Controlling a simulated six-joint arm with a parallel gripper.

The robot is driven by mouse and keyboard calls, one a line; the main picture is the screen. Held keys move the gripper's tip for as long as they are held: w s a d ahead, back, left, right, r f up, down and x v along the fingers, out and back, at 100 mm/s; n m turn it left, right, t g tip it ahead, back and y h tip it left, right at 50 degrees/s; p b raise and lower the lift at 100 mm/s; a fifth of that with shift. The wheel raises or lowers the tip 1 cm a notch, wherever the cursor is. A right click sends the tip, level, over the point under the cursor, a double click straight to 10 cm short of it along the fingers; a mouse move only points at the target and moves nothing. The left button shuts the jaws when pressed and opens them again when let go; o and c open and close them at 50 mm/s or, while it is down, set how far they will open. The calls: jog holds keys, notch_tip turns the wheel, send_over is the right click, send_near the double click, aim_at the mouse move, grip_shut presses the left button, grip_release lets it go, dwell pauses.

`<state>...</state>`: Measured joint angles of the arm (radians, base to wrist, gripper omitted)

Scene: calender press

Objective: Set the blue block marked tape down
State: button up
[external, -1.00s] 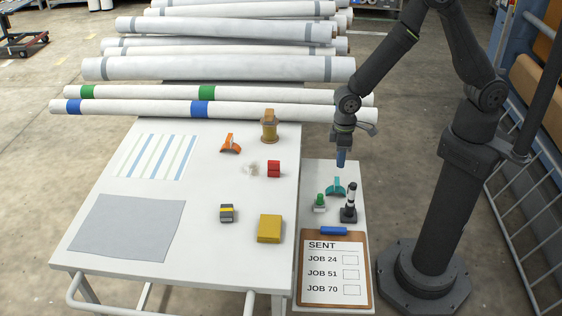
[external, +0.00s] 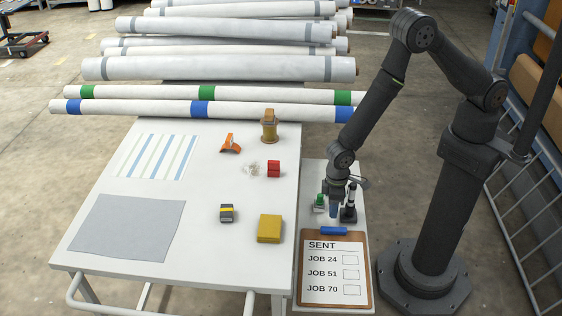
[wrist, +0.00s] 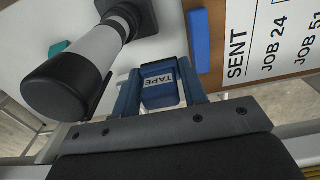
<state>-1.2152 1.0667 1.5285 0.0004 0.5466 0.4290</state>
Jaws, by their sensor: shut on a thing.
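The blue block marked tape (wrist: 160,84) shows in the wrist view between the two fingers of my gripper (wrist: 160,90), its TAPE label facing the camera. My gripper is shut on it. In the external view the block (external: 333,211) hangs below my gripper (external: 335,200), over the small white side table, between the green-topped stamp and the black-and-white stamp. I cannot tell whether its lower end touches the table.
A black-and-white stamp (wrist: 80,70) stands very close to my gripper's left finger in the wrist view. A green-topped stamp (external: 319,204) is to the left. The SENT clipboard (external: 334,275) with its blue clip (external: 334,231) lies in front. The teal piece (wrist: 58,47) is partly hidden.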

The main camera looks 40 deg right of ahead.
aim_at(332, 222)
jog(key=shift+f, duration=2)
jog(key=shift+f, duration=0.2)
jog(key=o, duration=0.7)
notch_tip(332, 222, up, 12)
jog(key=shift+f, duration=0.1)
jog(key=shift+r, duration=0.3)
jog(key=c, duration=0.4)
